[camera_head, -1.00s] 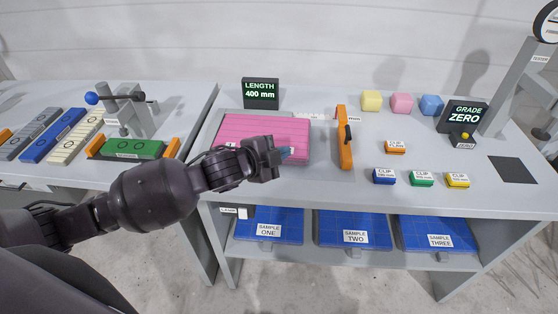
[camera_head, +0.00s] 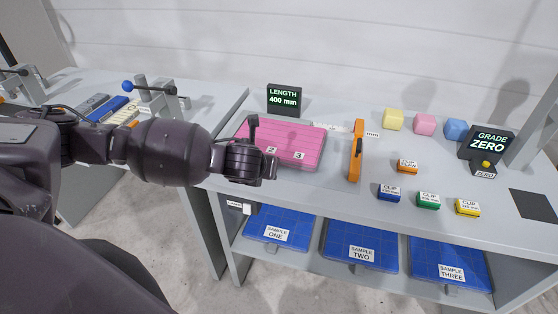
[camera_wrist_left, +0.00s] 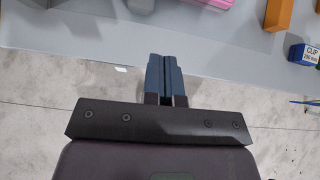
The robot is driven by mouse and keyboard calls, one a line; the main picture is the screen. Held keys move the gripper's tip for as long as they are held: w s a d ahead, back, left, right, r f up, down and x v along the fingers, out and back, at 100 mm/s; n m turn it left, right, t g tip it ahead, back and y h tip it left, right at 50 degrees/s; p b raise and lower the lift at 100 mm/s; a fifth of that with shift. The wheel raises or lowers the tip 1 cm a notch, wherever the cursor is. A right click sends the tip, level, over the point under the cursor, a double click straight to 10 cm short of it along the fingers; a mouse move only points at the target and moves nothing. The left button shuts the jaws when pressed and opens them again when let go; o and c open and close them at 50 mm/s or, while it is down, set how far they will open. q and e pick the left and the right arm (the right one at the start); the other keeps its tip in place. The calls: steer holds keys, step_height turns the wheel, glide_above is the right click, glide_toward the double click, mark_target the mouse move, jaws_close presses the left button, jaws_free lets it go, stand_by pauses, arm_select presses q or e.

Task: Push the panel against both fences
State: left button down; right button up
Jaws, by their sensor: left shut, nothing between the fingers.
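The pink quilted panel (camera_head: 300,140) lies flat on the grey bench, with number labels 2 and 3 near its front edge. My left gripper (camera_head: 250,166) is at the panel's front left and hides that corner in the head view. In the left wrist view its blue fingers (camera_wrist_left: 165,78) are shut and empty, near the bench's front edge, apart from the panel corner (camera_wrist_left: 217,3). The fences are not clearly visible; I cannot tell whether the panel touches them. My right gripper is not in view.
An orange upright stop (camera_head: 355,152) stands right of the panel. Several coloured clips, such as the blue clip (camera_head: 389,191), lie farther right. A LENGTH display (camera_head: 284,99) reads 400 mm behind the panel. Blue sample trays (camera_head: 360,246) sit on the shelf below.

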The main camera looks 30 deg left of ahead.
arm_select(q)
steer(key=x, duration=1)
steer(key=shift+d, duration=0.1)
steer(key=shift+w+a, duration=0.15)
steer(key=shift+w, duration=0.4)
steer(key=shift+w+a, duration=0.15)
steer(key=shift+w, duration=0.45)
steer(key=shift+w+a, duration=0.2)
steer(key=shift+w, duration=0.55)
